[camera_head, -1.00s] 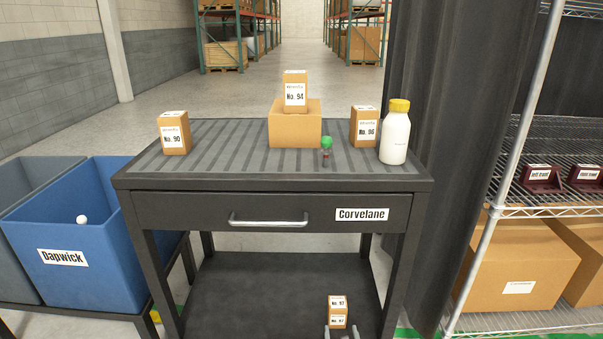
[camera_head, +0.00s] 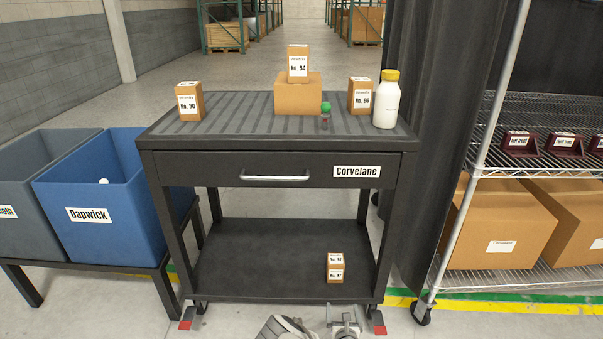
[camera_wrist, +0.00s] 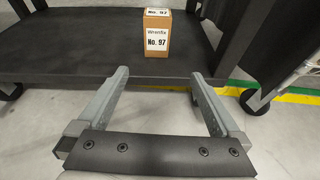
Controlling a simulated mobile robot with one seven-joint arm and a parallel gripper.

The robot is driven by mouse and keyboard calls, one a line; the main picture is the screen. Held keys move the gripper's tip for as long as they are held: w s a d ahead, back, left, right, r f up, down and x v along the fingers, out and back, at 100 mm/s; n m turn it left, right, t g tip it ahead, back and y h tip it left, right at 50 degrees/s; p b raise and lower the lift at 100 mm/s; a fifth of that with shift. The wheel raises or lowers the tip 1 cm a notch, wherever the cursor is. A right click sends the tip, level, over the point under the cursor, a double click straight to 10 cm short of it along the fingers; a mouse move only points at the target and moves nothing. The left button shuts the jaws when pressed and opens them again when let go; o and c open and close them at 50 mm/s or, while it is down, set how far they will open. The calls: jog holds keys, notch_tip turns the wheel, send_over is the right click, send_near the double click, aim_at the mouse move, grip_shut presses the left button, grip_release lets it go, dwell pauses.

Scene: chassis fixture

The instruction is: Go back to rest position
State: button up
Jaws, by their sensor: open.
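My gripper (camera_head: 343,318) shows at the bottom of the head view, low in front of the cart. In the wrist view my gripper (camera_wrist: 160,82) is open, with nothing between its two fingers. A small box labelled No. 97 (camera_wrist: 157,36) stands on the cart's lower shelf, beyond the fingertips and apart from them. The dark cart (camera_head: 220,171) has a shut drawer with a Corvelane label.
On the cart's top stand several labelled boxes, a plain carton (camera_head: 297,96), a white bottle (camera_head: 387,103) and a small green-topped item (camera_head: 325,113). A blue Dapwick bin (camera_head: 100,240) stands left. A wire rack (camera_head: 500,170) stands right. The floor in front looks clear.

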jog(key=w+d+r+m+g+h, duration=0.1)
jog(key=w+r+m+g, duration=0.1)
jog(key=r+m, duration=0.9)
jog(key=w+r+m+g+h, duration=0.1)
jog(key=w+r+m+g, duration=0.2)
jog(key=r+m, duration=0.8)
jog(key=s+a+r+m+g+y, duration=0.1)
jog(key=s+r+m, duration=0.1)
jog(key=s+r, duration=0.65)
jog(key=s+r+m+g+y, duration=0.1)
jog(key=s+r+m, duration=0.3)
jog(key=r, duration=0.7)
jog(key=s+a+r+m+y, duration=0.1)
jog(key=s+r+y, duration=0.1)
jog(key=s+r, duration=0.7)
jog(key=s+d+r+m+g+h, duration=0.1)
jog(key=s+r+m, duration=0.2)
jog(key=s, duration=0.7)
jog(key=s+r+m+g, duration=0.1)
jog(key=s+r+m, duration=0.2)
jog(key=s, duration=0.6)
notch_tip(320, 180, up, 28)
jog(key=p, duration=2.8)
jog(key=shift+s+d+p, duration=0.2)
jog(key=shift+s+p, duration=0.1)
